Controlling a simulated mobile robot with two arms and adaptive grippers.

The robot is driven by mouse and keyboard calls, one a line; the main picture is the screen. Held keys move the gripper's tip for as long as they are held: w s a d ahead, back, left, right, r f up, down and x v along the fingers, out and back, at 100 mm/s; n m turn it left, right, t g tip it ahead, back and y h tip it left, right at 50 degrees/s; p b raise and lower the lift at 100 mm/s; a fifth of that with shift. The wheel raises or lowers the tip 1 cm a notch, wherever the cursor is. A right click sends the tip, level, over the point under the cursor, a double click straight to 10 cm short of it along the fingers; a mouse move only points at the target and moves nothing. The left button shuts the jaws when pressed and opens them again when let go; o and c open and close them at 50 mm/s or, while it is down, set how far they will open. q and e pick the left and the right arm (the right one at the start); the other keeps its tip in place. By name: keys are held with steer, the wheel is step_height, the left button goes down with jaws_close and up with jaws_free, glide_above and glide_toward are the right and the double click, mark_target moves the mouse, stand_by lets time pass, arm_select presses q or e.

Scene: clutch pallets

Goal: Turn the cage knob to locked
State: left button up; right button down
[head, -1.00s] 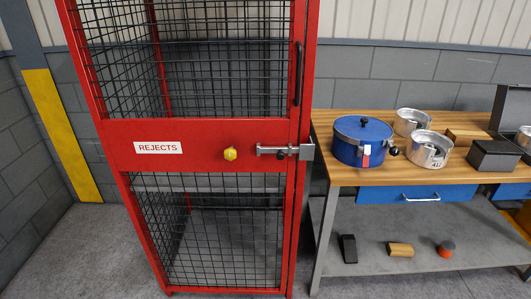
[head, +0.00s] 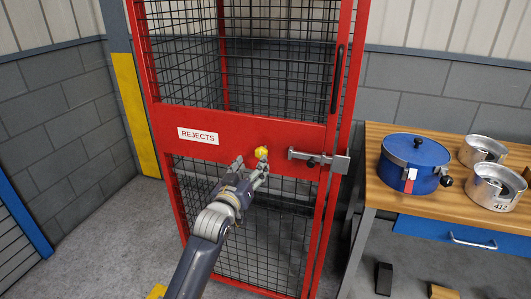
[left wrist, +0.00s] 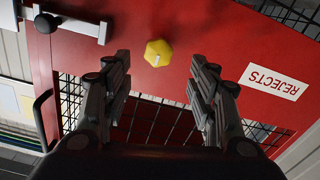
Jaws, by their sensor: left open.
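The yellow cage knob (head: 261,152) sits on the red middle band of the cage door (head: 230,142), right of the REJECTS label (head: 198,136). In the left wrist view the knob (left wrist: 158,53) is lobed, with a small pale mark on its face. My left gripper (head: 251,165) is open in front of the door, its fingers just below the knob. In the left wrist view the fingers (left wrist: 163,65) stand apart on either side of the knob's line, with nothing between them. I cannot tell the distance to the knob. My right gripper is not in view.
A grey slide bolt (head: 318,159) is right of the knob, and a black door handle (head: 337,80) is above it. A wooden bench (head: 450,202) with a blue pot (head: 413,165) and metal pots stands right of the cage. Open floor lies left.

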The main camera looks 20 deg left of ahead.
mark_target(260, 154)
arm_select(q)
steer(key=w, duration=0.8)
steer(key=shift+w+d, duration=0.25)
steer(key=shift+d, duration=0.05)
steer(key=c, duration=1.1)
